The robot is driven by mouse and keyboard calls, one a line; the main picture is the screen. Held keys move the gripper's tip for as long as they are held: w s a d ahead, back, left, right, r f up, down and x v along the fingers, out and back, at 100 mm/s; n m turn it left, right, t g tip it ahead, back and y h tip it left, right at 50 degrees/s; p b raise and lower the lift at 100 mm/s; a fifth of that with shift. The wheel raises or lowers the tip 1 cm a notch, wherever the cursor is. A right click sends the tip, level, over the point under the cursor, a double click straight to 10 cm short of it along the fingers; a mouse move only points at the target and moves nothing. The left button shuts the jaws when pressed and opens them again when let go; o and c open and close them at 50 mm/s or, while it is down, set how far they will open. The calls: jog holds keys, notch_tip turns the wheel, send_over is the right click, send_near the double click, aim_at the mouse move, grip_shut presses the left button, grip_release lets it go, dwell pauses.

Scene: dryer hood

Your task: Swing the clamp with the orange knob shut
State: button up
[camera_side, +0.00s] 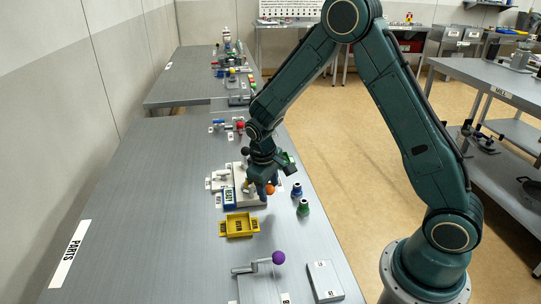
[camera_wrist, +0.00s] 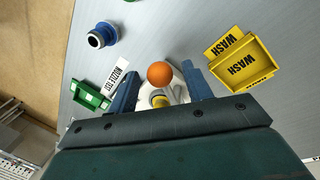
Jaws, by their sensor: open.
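The clamp's orange knob (camera_wrist: 160,73) shows in the wrist view between the two blue fingers of my gripper (camera_wrist: 160,88), with clear space on both sides. My gripper is open, and I see no contact with the knob. Below the knob, a pale clamp part and a yellow part (camera_wrist: 159,100) show, partly hidden by my gripper body. In the side view the orange knob (camera_side: 269,189) sits just at the tips of my gripper (camera_side: 262,185), above the white clamp base (camera_side: 250,202). The clamp's arm is mostly hidden there.
A yellow WASH tray (camera_side: 239,226) lies in front of the clamp. Blue (camera_side: 297,189) and green (camera_side: 303,207) fittings stand to its right. A lever with a purple knob (camera_side: 278,258) is nearer the camera.

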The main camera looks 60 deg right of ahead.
jog(key=shift+c, duration=0.4)
grip_shut()
jog(key=shift+a, duration=0.1)
jog(key=m, duration=0.1)
jog(key=a+m, duration=0.1)
jog(key=m, duration=0.1)
jog(key=shift+a+g, duration=0.2)
jog(key=shift+g, duration=0.1)
jog(key=m, duration=0.1)
jog(key=a+m, duration=0.1)
jog(key=m, duration=0.1)
jog(key=shift+w+a+m+g, duration=0.2)
jog(key=shift+a+m+g, duration=0.1)
jog(key=shift+m, duration=0.1)
jog(key=m, duration=0.1)
jog(key=a+m, duration=0.1)
jog(key=shift+w+m+y, duration=0.25)
jog(key=shift+m+y, duration=0.05)
jog(key=shift+m, duration=0.1)
jog(key=shift+w+a+r+m+g, duration=0.1)
jog(key=shift+w+a+m+g, duration=0.15)
jog(key=shift+m, duration=0.45)
jog(key=shift+w+a+m+g, duration=0.2)
jog(key=shift+a+m, duration=0.1)
jog(key=shift+m, duration=0.4)
